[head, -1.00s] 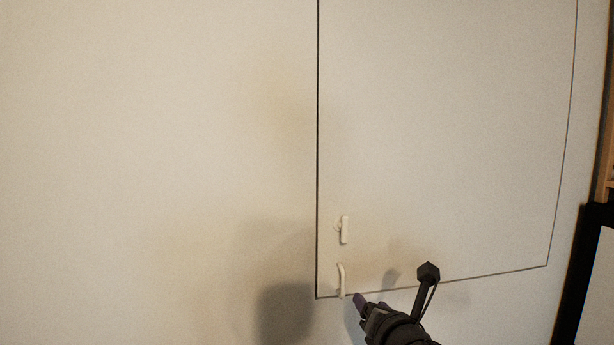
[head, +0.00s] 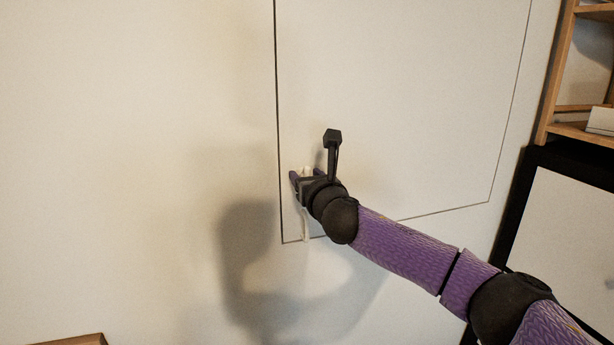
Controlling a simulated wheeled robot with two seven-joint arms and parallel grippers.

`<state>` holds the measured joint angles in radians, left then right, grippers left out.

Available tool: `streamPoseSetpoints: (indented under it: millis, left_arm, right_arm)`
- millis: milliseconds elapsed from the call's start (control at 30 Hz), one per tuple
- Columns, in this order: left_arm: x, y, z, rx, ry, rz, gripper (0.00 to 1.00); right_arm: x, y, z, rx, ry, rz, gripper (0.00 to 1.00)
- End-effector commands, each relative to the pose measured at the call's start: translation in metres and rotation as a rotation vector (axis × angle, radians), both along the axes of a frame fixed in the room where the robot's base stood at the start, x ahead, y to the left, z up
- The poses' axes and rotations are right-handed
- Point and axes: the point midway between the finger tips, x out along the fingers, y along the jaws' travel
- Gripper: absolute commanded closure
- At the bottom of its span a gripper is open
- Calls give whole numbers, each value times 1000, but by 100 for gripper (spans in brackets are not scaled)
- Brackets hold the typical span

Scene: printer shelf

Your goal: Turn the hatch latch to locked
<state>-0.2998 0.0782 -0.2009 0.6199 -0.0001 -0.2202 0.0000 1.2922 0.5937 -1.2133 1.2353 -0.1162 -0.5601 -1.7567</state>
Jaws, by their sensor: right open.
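The hatch (head: 410,95) is a pale panel outlined by a dark seam in the wall. Its small white latch (head: 307,171) is near the lower left corner, mostly hidden by my right gripper. My right gripper (head: 306,173) is open, with one finger to each side of the latch's visible top. I cannot tell whether the fingers touch it. A white handle (head: 305,228) sits below the latch, its upper part hidden by the gripper. My left gripper is not in view.
A wooden shelf (head: 572,130) with a white object (head: 600,120) on it stands at the right. Below it is a black-framed white panel (head: 560,230). A wooden edge (head: 80,340) shows at the bottom left. The wall left of the hatch is clear.

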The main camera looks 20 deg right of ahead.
Motion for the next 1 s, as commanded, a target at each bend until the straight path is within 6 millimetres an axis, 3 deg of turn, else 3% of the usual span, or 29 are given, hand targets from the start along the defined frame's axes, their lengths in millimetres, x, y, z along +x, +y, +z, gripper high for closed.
streamPoseSetpoints:
  millis: [133, 167, 400, 767, 1000]
  left_arm:
    - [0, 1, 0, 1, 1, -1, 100]
    - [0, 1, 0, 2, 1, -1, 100]
    - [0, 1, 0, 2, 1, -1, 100]
    - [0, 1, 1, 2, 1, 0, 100]
    - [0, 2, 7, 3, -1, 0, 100]
  right_arm:
    - [0, 0, 0, 0, 0, 0, 45]
    - [0, 0, 0, 0, 0, 0, 49]
    - [0, 0, 0, 1, 0, 0, 100]
    - [0, 0, 0, 11, 0, 0, 100]
    - [0, 0, 1, 106, 5, 0, 100]
